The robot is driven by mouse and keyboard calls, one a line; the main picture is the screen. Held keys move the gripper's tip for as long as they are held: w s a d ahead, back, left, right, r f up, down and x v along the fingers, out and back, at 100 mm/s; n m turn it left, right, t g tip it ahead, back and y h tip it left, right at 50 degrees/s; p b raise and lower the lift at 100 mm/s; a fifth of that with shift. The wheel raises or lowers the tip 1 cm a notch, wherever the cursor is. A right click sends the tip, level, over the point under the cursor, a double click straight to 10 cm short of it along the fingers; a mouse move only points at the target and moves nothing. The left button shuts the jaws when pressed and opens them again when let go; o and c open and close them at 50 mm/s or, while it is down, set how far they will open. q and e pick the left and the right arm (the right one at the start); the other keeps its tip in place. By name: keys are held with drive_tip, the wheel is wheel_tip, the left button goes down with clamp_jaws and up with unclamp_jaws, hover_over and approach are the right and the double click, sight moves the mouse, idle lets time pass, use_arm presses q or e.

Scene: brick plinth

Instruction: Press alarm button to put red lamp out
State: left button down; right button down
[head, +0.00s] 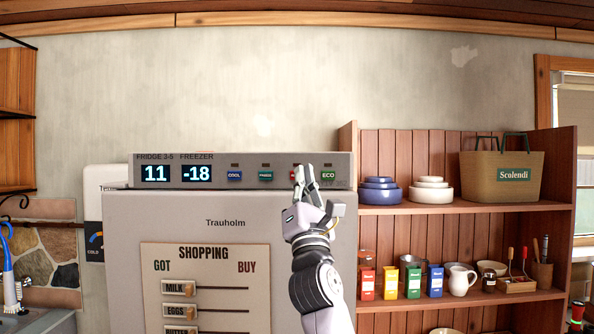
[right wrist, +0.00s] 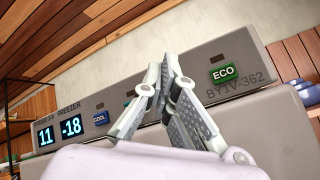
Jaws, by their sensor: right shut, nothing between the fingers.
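The fridge control panel (head: 215,183) carries a row of small buttons. The red alarm button (head: 292,175) is mostly hidden behind my right gripper (head: 304,171); only a sliver of red shows. A small lamp sits above each button; I cannot tell whether the one above the alarm button is lit. My right gripper is shut and empty, its fingertips in front of the panel at the alarm button. In the right wrist view the fingertips (right wrist: 163,65) cover the panel between the blue COOL button (right wrist: 100,118) and green ECO button (right wrist: 222,73). Contact cannot be told. My left gripper is out of view.
The green FREEZE button (head: 266,176) is just left of the alarm button, and ECO just right. Displays read 11 and -18. A shopping board (head: 205,262) with sliders is on the door below. A wooden shelf (head: 400,210) with bowls and a basket stands right.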

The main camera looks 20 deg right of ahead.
drive_tip(key=shift+s+a+p, duration=0.2)
drive_tip(key=shift+s, duration=0.4)
drive_tip(key=shift+s+a+p, duration=0.15)
drive_tip(key=shift+s+p, duration=0.05)
drive_tip(key=shift+s, duration=0.35)
drive_tip(key=shift+f, duration=0.1)
